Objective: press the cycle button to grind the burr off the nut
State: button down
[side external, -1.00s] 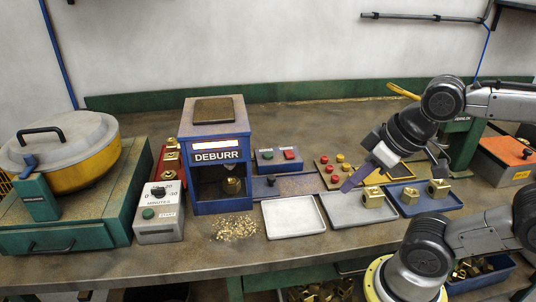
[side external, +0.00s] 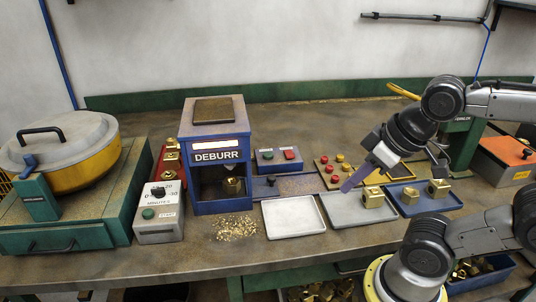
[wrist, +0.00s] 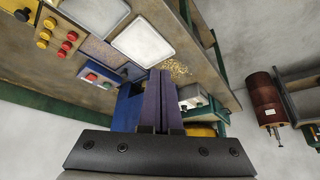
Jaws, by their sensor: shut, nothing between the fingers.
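The blue deburr machine (side external: 218,182) stands left of centre, with a lit strip above its label. A brass nut (side external: 233,185) sits in its open bay; any burr is too small to tell. The blue button box (side external: 278,166) stands just right of the machine, with a green button (side external: 267,155) and a red button (side external: 290,154). The box also shows in the wrist view (wrist: 98,84). My gripper (side external: 348,186) is shut and empty, its purple fingers angled down above the trays, right of the box and apart from it. In the wrist view the closed fingers (wrist: 160,75) hide part of the machine.
A pale empty tray (side external: 293,218) lies before the button box. Grey and blue trays (side external: 412,207) with brass nuts lie to the right. A board (side external: 334,170) holds red and yellow buttons. A timer box (side external: 158,225) and yellow tumbler (side external: 82,165) stand left. Brass chips (side external: 235,227) lie in front.

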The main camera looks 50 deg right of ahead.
jog(key=w+r+m+y, duration=0.2)
jog(key=w+m, duration=0.5)
jog(key=w, duration=0.4)
jog(key=m+t+h, duration=0.3)
jog(key=m+t, duration=0.1)
jog(key=m, duration=1.7)
send_over(271, 155)
notch_tip(271, 155, down, 7)
jog(key=shift+d+r+y, duration=0.1)
jog(key=shift+d+y, duration=0.05)
jog(key=shift+y, duration=0.15)
jog(key=shift+f, duration=4.4)
jog(key=shift+f, duration=0.15)
